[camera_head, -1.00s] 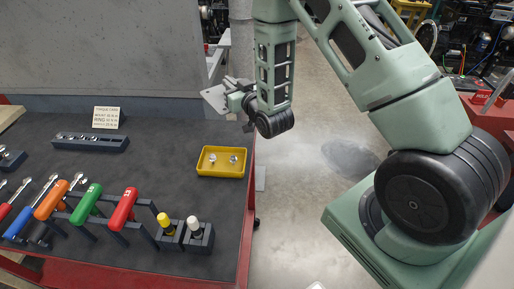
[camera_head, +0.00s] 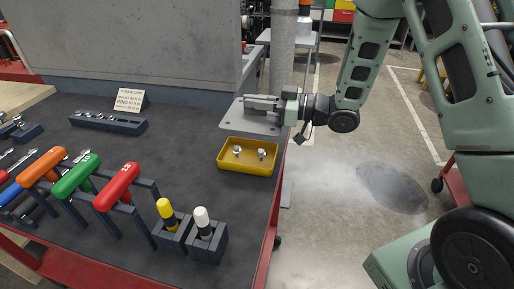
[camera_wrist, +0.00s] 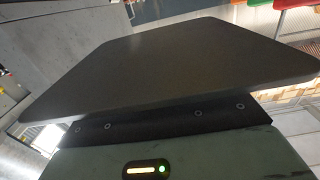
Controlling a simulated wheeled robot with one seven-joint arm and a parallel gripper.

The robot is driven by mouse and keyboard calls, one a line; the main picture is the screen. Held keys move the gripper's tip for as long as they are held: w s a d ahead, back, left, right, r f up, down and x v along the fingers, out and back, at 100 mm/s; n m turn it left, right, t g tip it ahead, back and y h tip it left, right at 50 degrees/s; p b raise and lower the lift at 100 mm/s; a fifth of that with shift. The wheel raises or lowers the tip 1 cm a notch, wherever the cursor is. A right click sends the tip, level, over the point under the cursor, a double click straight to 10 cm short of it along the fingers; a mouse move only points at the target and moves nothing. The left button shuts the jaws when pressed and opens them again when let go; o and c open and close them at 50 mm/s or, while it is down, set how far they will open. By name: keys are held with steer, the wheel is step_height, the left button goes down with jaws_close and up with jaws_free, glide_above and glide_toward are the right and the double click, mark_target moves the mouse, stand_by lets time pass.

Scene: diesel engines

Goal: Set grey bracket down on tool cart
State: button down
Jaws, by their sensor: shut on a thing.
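The grey bracket (camera_head: 250,120) is a flat plate held by my gripper (camera_head: 272,106) over the right back part of the tool cart, just behind the yellow tray. My gripper is shut on it, reaching in from the right. In the wrist view the bracket (camera_wrist: 170,65) fills the middle as a broad dark grey plate. The tool cart (camera_head: 120,165) has a dark top and red edges. The head view does not clearly show whether the plate touches the cart top.
A yellow tray (camera_head: 247,170) with small metal parts lies in front of the bracket. Colored-handled tools (camera_head: 117,187) on racks, yellow and white capped items, a socket rail (camera_head: 108,122) and a sign (camera_head: 129,100) stand on the cart. A grey wall (camera_head: 130,45) rises behind. The middle top is clear.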

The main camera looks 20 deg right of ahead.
steer(key=shift+f+p, duration=0.3)
steer(key=shift+f, duration=4)
steer(key=shift+f+b, duration=0.25)
steer(key=shift+b, duration=0.05)
steer(key=c, duration=1.5)
jaws_free()
steer(key=shift+r, duration=0.1)
